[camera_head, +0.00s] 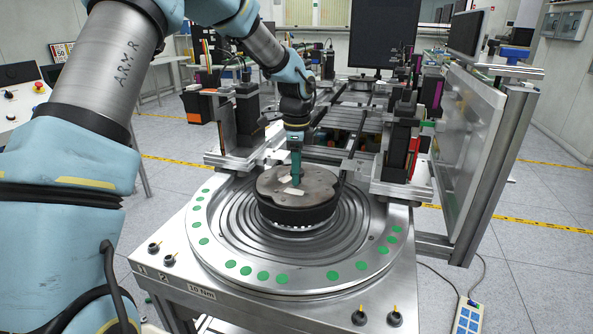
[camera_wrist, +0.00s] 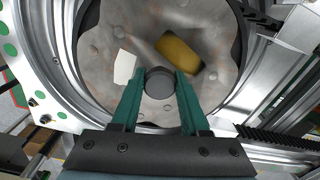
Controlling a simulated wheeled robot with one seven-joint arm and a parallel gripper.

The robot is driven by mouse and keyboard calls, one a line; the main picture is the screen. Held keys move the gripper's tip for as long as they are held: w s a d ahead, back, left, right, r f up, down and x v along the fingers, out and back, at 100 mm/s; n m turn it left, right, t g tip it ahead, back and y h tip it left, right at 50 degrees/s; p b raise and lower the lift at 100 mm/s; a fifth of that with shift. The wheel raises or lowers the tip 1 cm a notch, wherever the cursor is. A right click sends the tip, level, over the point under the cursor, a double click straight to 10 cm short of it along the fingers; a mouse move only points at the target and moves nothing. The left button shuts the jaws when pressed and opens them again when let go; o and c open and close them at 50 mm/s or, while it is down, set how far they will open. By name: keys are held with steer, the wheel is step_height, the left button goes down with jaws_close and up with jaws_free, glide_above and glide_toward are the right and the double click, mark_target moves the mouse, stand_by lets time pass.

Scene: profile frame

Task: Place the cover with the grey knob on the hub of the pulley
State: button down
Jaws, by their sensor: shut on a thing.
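The cover (camera_head: 290,183) is a round, speckled grey plate at the middle of the turntable. It nearly fills the wrist view (camera_wrist: 105,45). Its dark grey round knob (camera_wrist: 159,83) is between the green fingers of my gripper (camera_wrist: 160,80), which is shut on it. In the head view my gripper (camera_head: 296,178) points down onto the cover from above. A dark, thick round body (camera_head: 298,214), apparently the pulley, is directly under the cover. The cover hides its hub. I cannot tell whether the cover rests on it or hangs slightly above.
The ringed metal turntable (camera_head: 225,232) has green dots around its rim. Dark upright fixtures (camera_head: 398,145) stand behind it at right, others (camera_head: 247,115) at left. A framed panel (camera_head: 468,135) borders the right side. The turntable's front is clear.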

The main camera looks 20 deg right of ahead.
steer(key=shift+f, duration=0.25)
steer(key=shift+c, duration=1.6)
jaws_free()
step_height(320, 180, up, 11)
steer(key=b, duration=0.3)
steer(key=shift+f, duration=0.1)
